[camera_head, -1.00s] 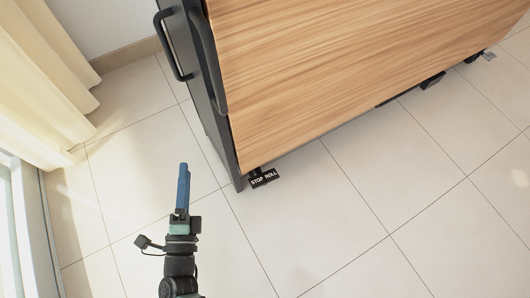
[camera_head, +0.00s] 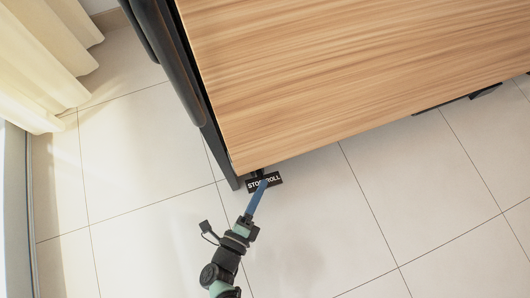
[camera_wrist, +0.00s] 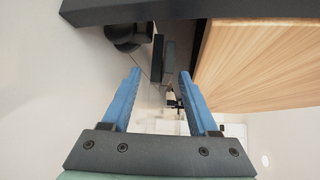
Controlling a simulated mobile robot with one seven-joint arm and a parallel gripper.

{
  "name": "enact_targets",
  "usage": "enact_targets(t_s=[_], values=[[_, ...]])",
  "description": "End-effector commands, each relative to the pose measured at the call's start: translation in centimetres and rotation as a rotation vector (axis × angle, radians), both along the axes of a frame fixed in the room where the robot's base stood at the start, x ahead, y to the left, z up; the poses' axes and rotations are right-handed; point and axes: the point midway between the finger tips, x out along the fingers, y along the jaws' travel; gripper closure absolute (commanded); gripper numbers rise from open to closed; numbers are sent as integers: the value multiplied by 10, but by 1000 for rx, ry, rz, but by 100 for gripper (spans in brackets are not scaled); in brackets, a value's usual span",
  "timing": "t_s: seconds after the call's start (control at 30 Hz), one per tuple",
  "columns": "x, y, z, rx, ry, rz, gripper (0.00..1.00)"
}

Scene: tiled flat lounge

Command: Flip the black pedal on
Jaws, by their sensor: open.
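The black pedal (camera_head: 275,181) has white "STOP ROLL" lettering and sticks out low at the near corner of the wood-topped cart (camera_head: 300,80). My gripper (camera_head: 262,184) reaches up to it from below in the head view, and its blue fingers cover part of the lettering. I cannot tell whether they touch it. In the wrist view my gripper (camera_wrist: 160,72) is open with nothing held. A dark upright plate, seemingly the pedal (camera_wrist: 157,58), lies just beyond the gap between the fingertips, with a black caster wheel (camera_wrist: 124,36) beside it.
The cart has a dark side frame with a black handle (camera_head: 174,65) on its left. A cream curtain (camera_head: 45,60) hangs at the far left. The tiled floor (camera_head: 330,240) is clear in front of the cart.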

Motion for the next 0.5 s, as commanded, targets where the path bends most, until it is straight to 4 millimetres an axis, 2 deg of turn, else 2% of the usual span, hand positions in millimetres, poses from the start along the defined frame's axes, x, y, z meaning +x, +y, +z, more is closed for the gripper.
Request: enact_targets(t_s=[0.2,0.5], values=[[28,-13,-7,-1,-2,0,40],[37,-18,-6,0,-1,1,40]])
